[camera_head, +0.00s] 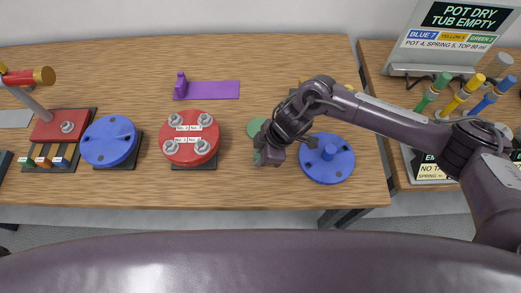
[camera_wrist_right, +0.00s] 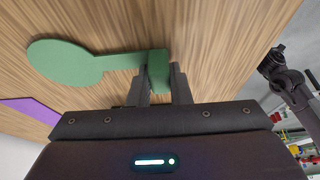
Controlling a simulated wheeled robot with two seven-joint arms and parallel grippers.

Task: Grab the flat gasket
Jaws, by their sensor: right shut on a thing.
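The flat gasket is a thin green disc (camera_wrist_right: 62,62) with a narrow strip ending in an upright green block, seen in the right wrist view. The disc (camera_head: 256,127) also shows in the head view, partly hidden by my right arm. My right gripper (camera_wrist_right: 161,88) is shut on the green block, one finger on each side. The gasket appears to lie flat on, or very close to, the wooden table. In the head view my right gripper (camera_head: 262,160) points down between the red valve and the right blue valve. My left gripper is not in view.
A red round valve (camera_head: 190,152), a left blue valve (camera_head: 109,141) and a right blue valve (camera_head: 341,168) stand along the table. A purple plate (camera_head: 215,90) with an upright tab lies behind. A side table with a sign (camera_head: 448,36) and coloured posts is at right.

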